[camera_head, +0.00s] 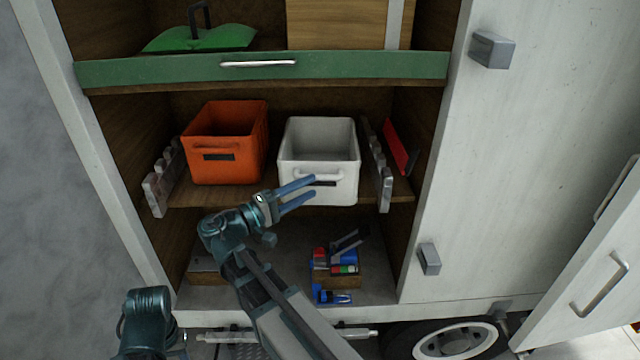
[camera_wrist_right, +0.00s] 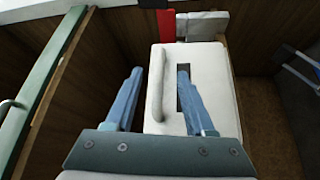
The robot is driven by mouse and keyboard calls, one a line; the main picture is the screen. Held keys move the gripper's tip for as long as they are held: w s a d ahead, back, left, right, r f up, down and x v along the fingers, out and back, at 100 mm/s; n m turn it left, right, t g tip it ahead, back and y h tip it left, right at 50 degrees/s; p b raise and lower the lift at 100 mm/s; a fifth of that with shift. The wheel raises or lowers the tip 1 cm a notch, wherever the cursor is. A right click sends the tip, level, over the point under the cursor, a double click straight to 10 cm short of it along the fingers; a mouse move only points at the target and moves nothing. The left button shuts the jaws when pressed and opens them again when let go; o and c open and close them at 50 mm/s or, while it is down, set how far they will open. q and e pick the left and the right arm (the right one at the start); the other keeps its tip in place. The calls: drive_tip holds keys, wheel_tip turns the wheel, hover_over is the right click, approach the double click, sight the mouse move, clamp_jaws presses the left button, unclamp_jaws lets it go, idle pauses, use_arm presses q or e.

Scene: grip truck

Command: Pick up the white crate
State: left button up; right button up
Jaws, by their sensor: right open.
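The white crate (camera_head: 291,174) stands upright on the middle shelf, right of centre, with its open top up and a handle on its front face. My right gripper (camera_head: 314,187) is in front of that face, open and empty, its blue fingers pointing right across the lower front. In the right wrist view, the white crate (camera_wrist_right: 218,80) fills the middle. Its bar handle (camera_wrist_right: 157,90) appears between the two open fingers of my right gripper (camera_wrist_right: 160,70). The right finger overlaps the dark label slot. I cannot tell whether the fingers touch the crate. My left gripper is out of view.
An orange crate (camera_head: 224,165) stands left of the white one. Grey notched brackets (camera_head: 160,182) line the shelf sides, and a red panel (camera_head: 397,147) is at right. A green-edged drawer (camera_head: 180,68) is above. Small coloured items (camera_head: 335,262) lie below. An open door (camera_head: 590,260) stands at right.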

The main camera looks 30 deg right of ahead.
drive_tip(key=a+f, duration=0.1)
drive_tip(key=a, duration=0.7)
drive_tip(key=shift+a+b, duration=0.2)
drive_tip(key=shift+b, duration=0.15)
